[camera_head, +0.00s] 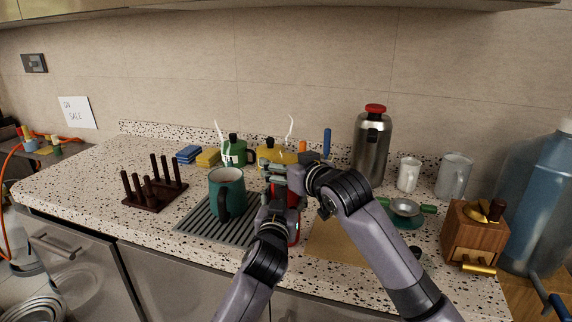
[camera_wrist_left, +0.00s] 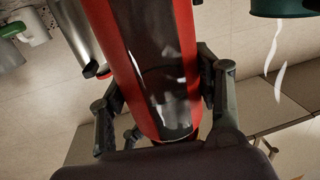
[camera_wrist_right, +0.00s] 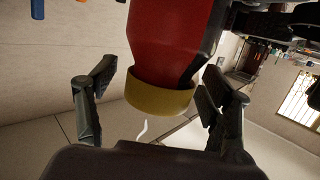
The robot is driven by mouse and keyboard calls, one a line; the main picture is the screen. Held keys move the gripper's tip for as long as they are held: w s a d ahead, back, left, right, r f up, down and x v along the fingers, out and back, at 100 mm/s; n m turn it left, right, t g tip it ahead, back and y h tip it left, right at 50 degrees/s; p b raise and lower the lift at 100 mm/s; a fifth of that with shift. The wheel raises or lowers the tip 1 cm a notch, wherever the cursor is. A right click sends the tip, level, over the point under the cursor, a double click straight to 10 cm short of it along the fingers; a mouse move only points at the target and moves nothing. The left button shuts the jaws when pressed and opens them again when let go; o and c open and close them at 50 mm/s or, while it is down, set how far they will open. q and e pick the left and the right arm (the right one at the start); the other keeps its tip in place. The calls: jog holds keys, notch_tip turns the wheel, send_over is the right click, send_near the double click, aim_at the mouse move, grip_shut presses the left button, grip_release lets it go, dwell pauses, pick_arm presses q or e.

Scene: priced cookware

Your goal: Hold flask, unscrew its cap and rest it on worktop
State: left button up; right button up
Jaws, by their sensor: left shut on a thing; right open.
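The flask is red with dark glossy panels. Part of it (camera_head: 292,196) shows between my arms in the head view, and its body (camera_wrist_left: 178,70) fills the middle of the left wrist view. My left gripper (camera_wrist_left: 164,98) is shut on the flask body, with a finger on either side. The flask's gold-yellow cap (camera_wrist_right: 160,97) sits on its red upper end (camera_wrist_right: 172,40) in the right wrist view. My right gripper (camera_wrist_right: 156,88) is open, its fingers on either side of the cap with visible gaps. In the head view my right gripper (camera_head: 284,172) hides the cap.
The speckled worktop (camera_head: 80,190) has a ridged dark mat (camera_head: 190,224) with a green mug (camera_head: 228,188), and a brown board (camera_head: 335,245). A steel flask with red lid (camera_head: 371,145) and a wooden grinder (camera_head: 472,236) stand right. A peg rack (camera_head: 150,198) stands left.

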jog(key=shift+c, duration=0.4)
jog(key=c, duration=1.1)
jog(key=shift+w+d+n+g+y, duration=0.1)
jog(key=shift+d+n+g+y, duration=0.05)
jog(key=shift+n+g+y, duration=0.3)
jog(key=shift+c, duration=0.2)
jog(key=n+g+y, duration=0.4)
jog(key=shift+n+y, duration=0.35)
jog(key=n+g+y, duration=0.2)
jog(key=n+g, duration=0.2)
jog(key=g, duration=0.1)
jog(key=shift+r, duration=0.1)
jog(key=shift+n+g+y, duration=0.4)
jog(key=shift+g, duration=0.15)
jog(key=o, duration=1.2)
